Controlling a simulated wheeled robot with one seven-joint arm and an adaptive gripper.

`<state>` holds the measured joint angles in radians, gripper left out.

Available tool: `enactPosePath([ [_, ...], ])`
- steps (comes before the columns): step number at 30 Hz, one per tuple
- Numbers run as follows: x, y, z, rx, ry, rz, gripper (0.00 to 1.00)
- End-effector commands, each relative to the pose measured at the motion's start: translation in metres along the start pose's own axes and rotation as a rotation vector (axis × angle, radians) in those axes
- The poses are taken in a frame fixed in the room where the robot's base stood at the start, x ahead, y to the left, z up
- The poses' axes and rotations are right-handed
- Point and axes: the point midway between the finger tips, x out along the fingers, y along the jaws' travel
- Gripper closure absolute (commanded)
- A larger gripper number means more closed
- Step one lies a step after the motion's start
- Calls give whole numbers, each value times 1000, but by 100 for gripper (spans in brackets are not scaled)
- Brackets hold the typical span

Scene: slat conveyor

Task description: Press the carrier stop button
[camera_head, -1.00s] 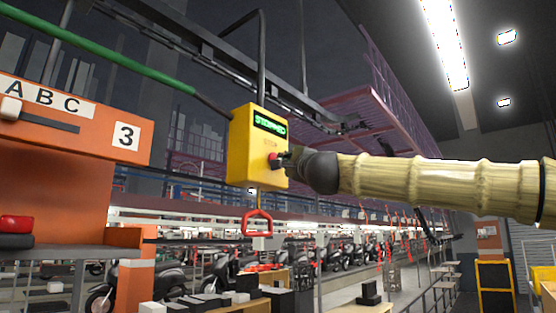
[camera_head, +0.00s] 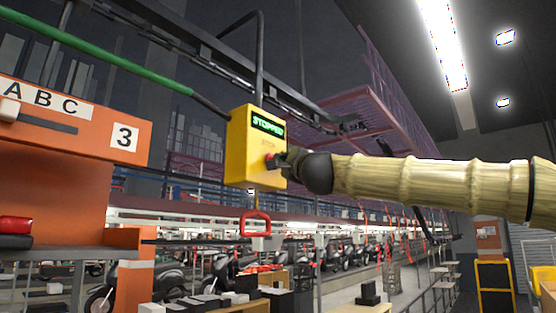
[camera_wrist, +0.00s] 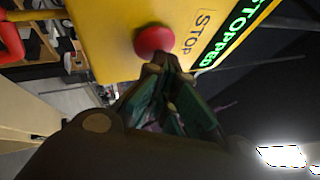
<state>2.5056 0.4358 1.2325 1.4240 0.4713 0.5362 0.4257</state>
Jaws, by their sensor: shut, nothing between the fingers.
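A yellow control box (camera_head: 241,160) hangs from a dark bent pipe, with a lit green display reading STOPPED (camera_head: 267,124). Its red stop button (camera_head: 269,161) is on the right-hand face, partly hidden by my gripper (camera_head: 280,160). In the wrist view the round red button (camera_wrist: 154,41) shows beside the printed word STOP. There my shut, empty gripper (camera_wrist: 166,64) has its fingertips right at the button's edge. I cannot tell for sure whether they touch it.
A red handle (camera_head: 256,223) hangs below the box. An orange station marked ABC and 3 (camera_head: 85,122) stands at the left. A green pipe (camera_head: 95,62) and a dark overhead rail run above. Scooters and benches fill the floor behind.

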Motion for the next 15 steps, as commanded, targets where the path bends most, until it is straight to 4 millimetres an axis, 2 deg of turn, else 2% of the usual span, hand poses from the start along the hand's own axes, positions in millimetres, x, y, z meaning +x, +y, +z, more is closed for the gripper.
enactPosePath([
  [15,-4,3,2,-1,-4,4,100],
])
